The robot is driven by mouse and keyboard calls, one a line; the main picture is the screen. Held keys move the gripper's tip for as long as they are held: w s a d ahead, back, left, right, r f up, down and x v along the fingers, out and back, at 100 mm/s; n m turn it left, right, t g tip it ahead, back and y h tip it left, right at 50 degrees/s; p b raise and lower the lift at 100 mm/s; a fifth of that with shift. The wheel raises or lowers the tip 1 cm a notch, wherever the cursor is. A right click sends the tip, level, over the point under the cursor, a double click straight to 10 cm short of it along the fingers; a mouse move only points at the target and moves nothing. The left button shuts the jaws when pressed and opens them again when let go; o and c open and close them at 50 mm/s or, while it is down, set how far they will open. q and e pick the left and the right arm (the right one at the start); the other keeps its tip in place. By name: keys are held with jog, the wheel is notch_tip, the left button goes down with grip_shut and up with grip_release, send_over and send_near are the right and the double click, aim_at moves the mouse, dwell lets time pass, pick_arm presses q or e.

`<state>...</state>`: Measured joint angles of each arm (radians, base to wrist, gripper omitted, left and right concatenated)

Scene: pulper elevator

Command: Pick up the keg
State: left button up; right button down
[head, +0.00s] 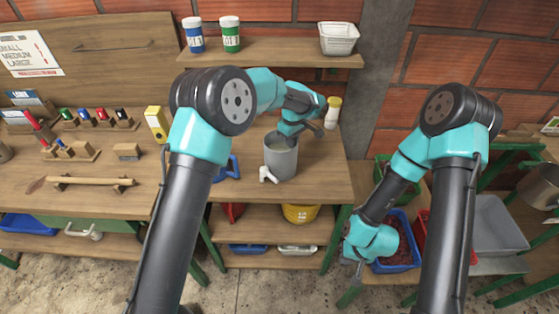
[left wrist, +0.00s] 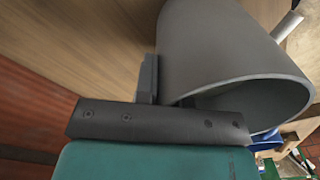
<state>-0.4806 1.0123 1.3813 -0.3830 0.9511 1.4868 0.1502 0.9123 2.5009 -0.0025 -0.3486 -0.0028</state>
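The keg (head: 281,160) is a grey open-topped cylinder with a white spigot (head: 268,174) low on its front. It stands upright on the wooden bench in the head view. My left gripper (head: 308,132) is at the keg's back right rim. In the left wrist view, one dark finger lies along the outside of the keg wall (left wrist: 222,45). The other is mostly hidden inside the rim, and the fingers sit close together with the wall between them. My right gripper (head: 357,264) hangs low near a blue crate, and its fingers are too small to judge.
A blue mug-like item (head: 230,168) stands just left of the keg, and a yellow-lidded jar (head: 333,110) behind it. The upper shelf (head: 275,53) holds two jars and a white basket (head: 339,39). A blue crate (head: 411,228) is low on the right.

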pick_arm(q)
grip_shut()
jog(key=shift+r, duration=0.2)
dwell(1.1)
